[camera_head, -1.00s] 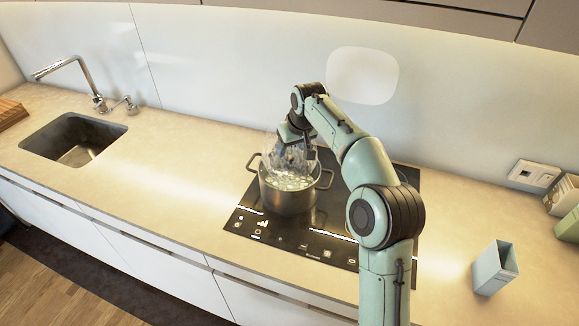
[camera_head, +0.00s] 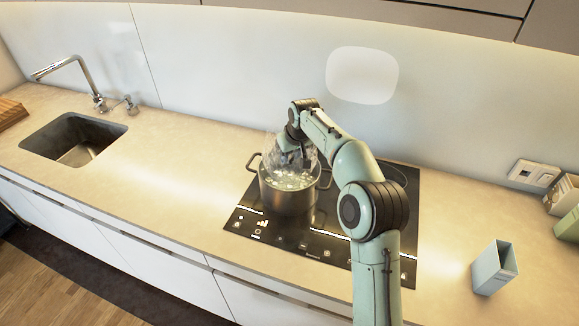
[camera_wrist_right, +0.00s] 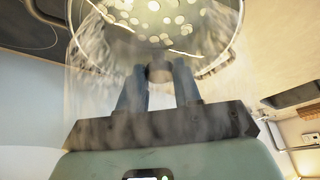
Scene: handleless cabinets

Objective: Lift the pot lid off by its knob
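The dark metal pot (camera_head: 288,198) with two side handles stands on the black cooktop, with pale bubbling contents visible inside. Steam rises around my gripper, and the clear lid is hard to separate from it in the head view. My right gripper (camera_head: 292,158) points down over the pot. In the right wrist view its two fingers (camera_wrist_right: 159,78) are on either side of the small dark lid knob (camera_wrist_right: 159,72). Steam blurs the fingertips, so I cannot tell whether they press on the knob. The lid's curved glass rim shows beyond it. My left gripper is not in view.
The black cooktop (camera_head: 330,235) has lit controls at its front edge. A pale open box (camera_head: 494,268) stands right of it, with more small items at the far right. The sink (camera_head: 75,140) is at the left. The counter between sink and cooktop is clear.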

